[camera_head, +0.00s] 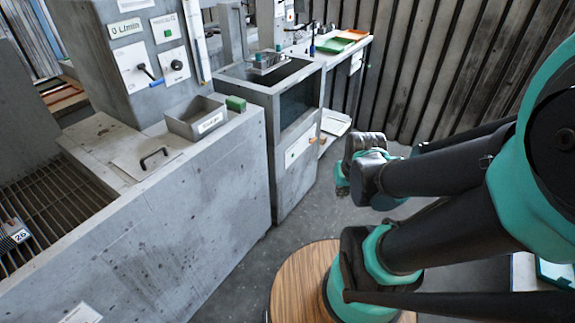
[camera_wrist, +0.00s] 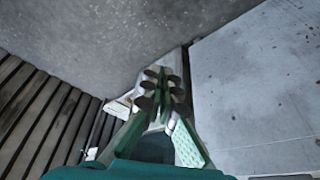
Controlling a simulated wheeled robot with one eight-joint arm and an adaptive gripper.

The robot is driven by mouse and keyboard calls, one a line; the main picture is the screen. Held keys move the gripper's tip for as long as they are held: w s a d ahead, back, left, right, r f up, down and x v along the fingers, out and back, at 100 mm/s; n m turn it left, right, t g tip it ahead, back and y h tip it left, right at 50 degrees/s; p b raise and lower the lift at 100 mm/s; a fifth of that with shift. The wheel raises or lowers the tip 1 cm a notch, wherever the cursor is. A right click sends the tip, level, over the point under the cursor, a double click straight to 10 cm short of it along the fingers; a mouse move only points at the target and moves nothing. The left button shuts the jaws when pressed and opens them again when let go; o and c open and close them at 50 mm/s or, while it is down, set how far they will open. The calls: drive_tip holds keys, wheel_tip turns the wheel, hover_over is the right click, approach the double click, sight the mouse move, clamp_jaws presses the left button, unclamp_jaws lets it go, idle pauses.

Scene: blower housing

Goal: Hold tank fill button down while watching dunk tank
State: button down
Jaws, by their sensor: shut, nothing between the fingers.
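A grey concrete cabinet (camera_head: 272,150) with an open basin and a dark window on its right face stands at the middle; it looks like the dunk tank. Its water level cannot be made out. A blank-looking white plate (camera_head: 298,150) is on its front, and a small orange-brown knob or button (camera_head: 318,140) sits by its right edge. I cannot tell whether this is the tank fill button. My gripper (camera_head: 342,181) is in free space to the right of the cabinet, touching nothing. In the wrist view my gripper (camera_wrist: 160,90) has its fingers together and empty.
A tall control housing (camera_head: 130,60) with a lever, a dark knob and a green button (camera_head: 168,33) rises at upper left. A concrete counter (camera_head: 215,190) carries a labelled bin (camera_head: 196,119) and a green block (camera_head: 235,103). A table with trays (camera_head: 335,45) stands behind. Floor between is clear.

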drive_tip(key=shift+s+a, duration=0.2)
drive_tip(key=shift+s, duration=0.1)
drive_tip(key=w+a+r+m+y, duration=0.2)
drive_tip(key=w+m, duration=0.2)
drive_tip(key=w, duration=1.3)
drive_tip(key=w+f+m+t+y, duration=0.1)
drive_tip(key=w+f+m, duration=0.15)
drive_tip(key=w, duration=0.65)
drive_tip(key=w+f+m, duration=0.1)
drive_tip(key=w+f, duration=0.3)
drive_tip(key=w, duration=0.5)
drive_tip(key=w+d+f+m+y, duration=0.1)
drive_tip(key=w+f+m, duration=0.1)
drive_tip(key=w+f, duration=0.3)
drive_tip(key=w+d+f+m+t+y, duration=0.1)
drive_tip(key=w+f+m, duration=0.2)
drive_tip(key=f, duration=1.1)
drive_tip(key=w+f+m+y, duration=0.1)
drive_tip(key=w+f+m, duration=0.1)
drive_tip(key=w+f, duration=0.7)
drive_tip(key=shift+d+f+m, duration=0.35)
drive_tip(key=shift+d+f, duration=0.05)
drive_tip(key=shift+w+a, duration=0.1)
drive_tip(key=shift+w, duration=0.05)
